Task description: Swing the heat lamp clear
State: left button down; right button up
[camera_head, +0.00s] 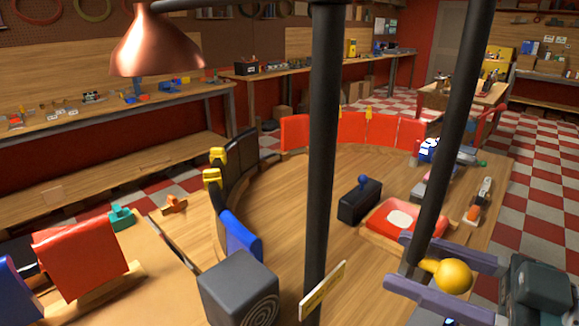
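The heat lamp's copper cone shade (155,45) hangs at the upper left, above the left part of the benches. A dark arm leads from it to the upright black post (322,150) in the middle. A second black bar (455,130) slants down at the right to a yellow ball knob (453,276). My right gripper (400,263) is at this lower end. Its two grey-purple fingers stand apart, on either side of the knob and bar end; a gap seems to show, though contact is hard to judge. My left gripper is not in view.
A curved wooden table (290,215) carries red panels (350,127), a black box with a blue knob (360,200) and a red tray (400,222). A grey speaker-like box (238,288) stands at the front, close left of the post. Dark curved panels (235,165) line the table's left.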

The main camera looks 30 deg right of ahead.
aim_at(470, 286)
jog(key=shift+o, duration=0.8)
jog(key=shift+d, duration=0.1)
jog(key=shift+s, duration=0.2)
jog(key=b+v, duration=0.1)
jog(key=v, duration=0.7)
jog(key=shift+s+d+f, duration=0.1)
jog(key=shift+s+f, duration=0.05)
jog(key=shift+s+d+b, duration=0.25)
jog(key=shift+s+b, duration=0.05)
jog(key=shift+s, duration=0.25)
